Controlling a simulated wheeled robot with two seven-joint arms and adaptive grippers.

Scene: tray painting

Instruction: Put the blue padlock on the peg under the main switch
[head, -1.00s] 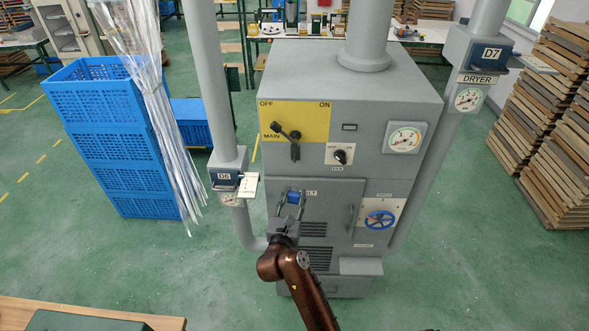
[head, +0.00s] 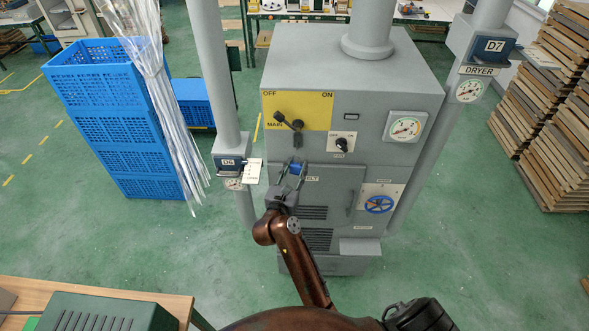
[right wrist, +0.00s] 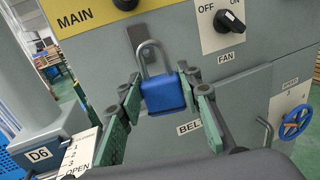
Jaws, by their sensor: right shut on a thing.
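The blue padlock (right wrist: 163,92) is between the fingers of my right gripper (right wrist: 165,96), body down and grey shackle (right wrist: 150,52) up. In the head view the padlock (head: 297,168) and right gripper (head: 293,176) are just below the main switch (head: 289,121). The switch's black lever points up and left, toward OFF. A dark strip (right wrist: 134,38) lies under the switch, and the shackle overlaps its lower part in the wrist view. I cannot make out the peg clearly, nor whether the shackle touches anything. My left gripper is not in view.
The grey cabinet also carries a fan knob (head: 342,145), a gauge (head: 405,128) and a blue handwheel (head: 379,204). A pipe with a D6 box (head: 230,163) stands close left of the gripper. Blue crates (head: 120,125) are farther left.

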